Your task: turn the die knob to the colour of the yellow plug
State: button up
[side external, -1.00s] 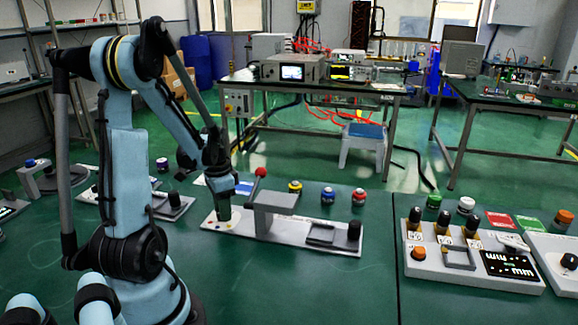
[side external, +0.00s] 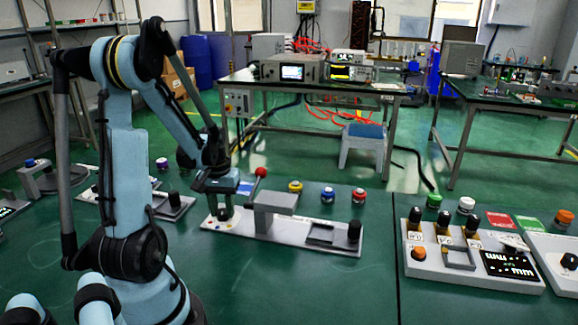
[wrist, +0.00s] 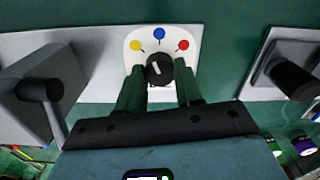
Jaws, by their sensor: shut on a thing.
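The die knob (wrist: 163,75) is black with a white pointer line, seen in the wrist view. The line leans up and slightly left, towards the gap between the yellow dot (wrist: 136,45) and the blue dot (wrist: 159,34). A red dot (wrist: 183,44) is at the right of the white plate. My gripper (side external: 222,213) has a green finger on each side of the knob and is shut on it. The yellow plug (side external: 295,187) stands behind the grey station, beside a blue plug (side external: 328,195) and a red plug (side external: 359,197).
A red-topped lever (side external: 261,173) rises from the grey block (side external: 275,202) just right of my gripper. A black knob (side external: 354,231) stands at the station's right end. Another panel (side external: 430,262) is farther right. Green table is clear in front.

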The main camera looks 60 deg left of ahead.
aim_at(222, 211)
jog(key=n, duration=0.5)
jog(key=shift+n, duration=0.4)
dwell(0.3)
jog(key=o, duration=1)
jog(key=shift+o, duration=0.2)
jog(key=shift+r, duration=0.15)
notch_tip(222, 211, up, 12)
